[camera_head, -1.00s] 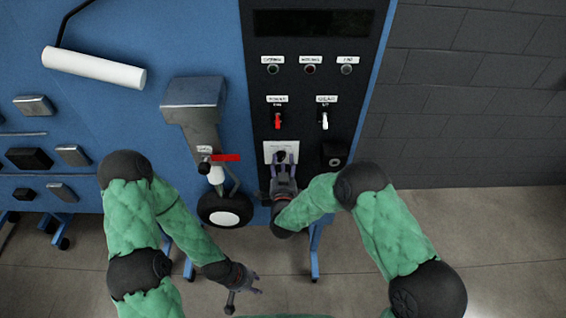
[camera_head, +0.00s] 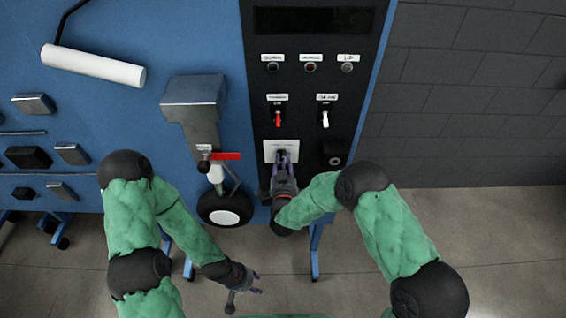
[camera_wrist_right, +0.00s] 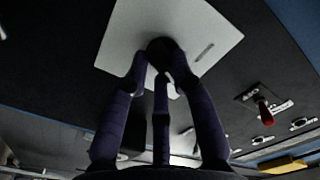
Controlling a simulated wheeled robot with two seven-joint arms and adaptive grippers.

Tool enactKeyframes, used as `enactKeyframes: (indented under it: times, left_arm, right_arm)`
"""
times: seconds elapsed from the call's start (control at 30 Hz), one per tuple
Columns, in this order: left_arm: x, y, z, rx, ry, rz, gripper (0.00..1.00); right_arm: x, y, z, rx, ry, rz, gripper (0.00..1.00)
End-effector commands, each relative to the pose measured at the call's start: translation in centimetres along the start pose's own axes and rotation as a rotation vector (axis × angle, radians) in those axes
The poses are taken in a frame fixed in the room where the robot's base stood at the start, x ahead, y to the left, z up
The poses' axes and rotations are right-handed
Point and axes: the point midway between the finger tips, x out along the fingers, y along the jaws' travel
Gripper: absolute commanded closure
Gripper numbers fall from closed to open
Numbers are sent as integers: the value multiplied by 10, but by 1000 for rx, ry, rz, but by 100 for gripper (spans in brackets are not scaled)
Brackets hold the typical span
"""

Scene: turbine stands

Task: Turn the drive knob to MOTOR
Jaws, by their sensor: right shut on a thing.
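The drive knob (camera_wrist_right: 163,50) is dark and round on a white plate (camera_head: 270,152) low on the black panel. It shows best in the right wrist view, in the middle of the pale plate (camera_wrist_right: 205,25). My right gripper (camera_head: 285,160) is at the plate, its fingers (camera_wrist_right: 158,80) shut on the knob and covering part of it. The plate's lettering is too small to read, so I cannot tell the knob's setting. My left gripper (camera_head: 256,283) hangs low above the floor, away from the panel. Its fingers look spread and empty.
Above the plate are a red switch (camera_head: 278,119) and a white switch (camera_head: 325,118), under small indicators. A dark box (camera_head: 335,152) sits right of the plate. A landing-gear leg with a wheel (camera_head: 225,209) stands left. A grey wall (camera_head: 470,100) is at the right.

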Motion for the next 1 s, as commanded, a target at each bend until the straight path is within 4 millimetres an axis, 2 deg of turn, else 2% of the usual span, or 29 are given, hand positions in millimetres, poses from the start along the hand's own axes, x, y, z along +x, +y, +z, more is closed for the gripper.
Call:
enactKeyframes:
  times: [0.5, 1.0]
  left_arm:
    - [30, -10, -1, 0, 0, 0, 61]
    - [43, -15, -2, 0, 0, 0, 61]
  right_arm:
    - [0, -1, 0, -433, 2, 0, 100]
    - [0, -4, -3, -840, 1, 0, 100]
